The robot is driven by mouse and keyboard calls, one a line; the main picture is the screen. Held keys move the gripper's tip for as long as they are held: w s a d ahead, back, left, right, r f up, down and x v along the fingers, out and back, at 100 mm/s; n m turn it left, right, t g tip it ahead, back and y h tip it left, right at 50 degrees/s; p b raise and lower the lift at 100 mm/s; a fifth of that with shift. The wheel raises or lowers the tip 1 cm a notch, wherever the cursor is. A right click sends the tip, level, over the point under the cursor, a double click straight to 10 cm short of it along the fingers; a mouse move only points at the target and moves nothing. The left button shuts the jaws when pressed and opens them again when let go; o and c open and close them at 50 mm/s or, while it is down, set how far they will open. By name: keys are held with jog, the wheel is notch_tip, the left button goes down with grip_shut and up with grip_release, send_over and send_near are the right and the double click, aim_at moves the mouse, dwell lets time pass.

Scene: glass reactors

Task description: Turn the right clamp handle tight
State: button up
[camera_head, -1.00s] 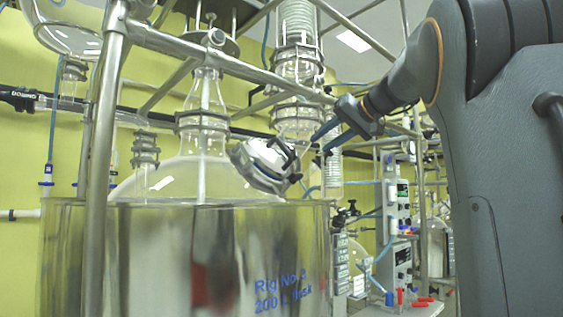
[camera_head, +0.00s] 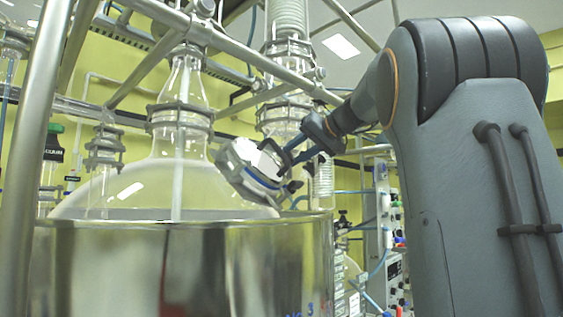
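The clamp (camera_head: 247,172) is a tilted metal ring fitting with a blue band, on the right side of the large glass flask (camera_head: 150,185). Its black handle is on the side facing my gripper and is partly hidden by the fingers.
A shiny metal vessel (camera_head: 190,270) surrounds the flask's lower part. A metal rail (camera_head: 235,47) crosses above the clamp, close to my arm. A ribbed glass column (camera_head: 287,75) stands behind the gripper. Instrument boxes (camera_head: 392,270) stand at the lower right.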

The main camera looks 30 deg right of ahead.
aim_at(282, 161)
jog(key=shift+p+x, duration=0.5)
jog(key=shift+x, duration=1.9)
grip_shut()
